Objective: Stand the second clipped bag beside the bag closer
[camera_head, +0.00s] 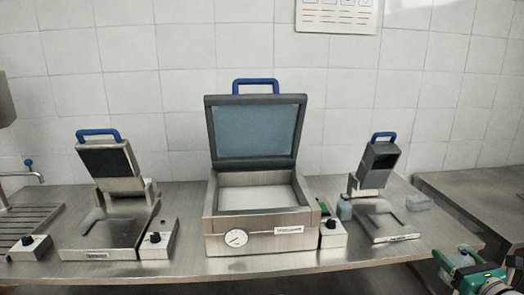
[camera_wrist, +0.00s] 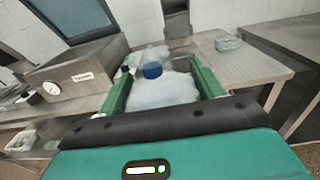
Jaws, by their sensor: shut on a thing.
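My gripper (camera_wrist: 162,78), with green fingers, is shut on a clear, pale bag (camera_wrist: 165,92) with a blue clip (camera_wrist: 152,71) at its top. In the head view my gripper (camera_head: 472,270) is at the lower right, in front of the counter's front edge. The bag (camera_head: 452,262) partly shows there. A small device with a blue handle (camera_head: 380,165) stands at the right of the counter; a similar one (camera_head: 112,165) stands at the left. I cannot tell which is the bag closer. A small clear bluish item (camera_head: 344,207) stands left of the right device.
A large open-lidded machine (camera_head: 258,243) with a dial stands mid-counter. Small knob boxes (camera_head: 332,234) flank the machines. Bare counter (camera_head: 440,226) shows at the right end. A pale basket (camera_wrist: 20,140) sits low at left.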

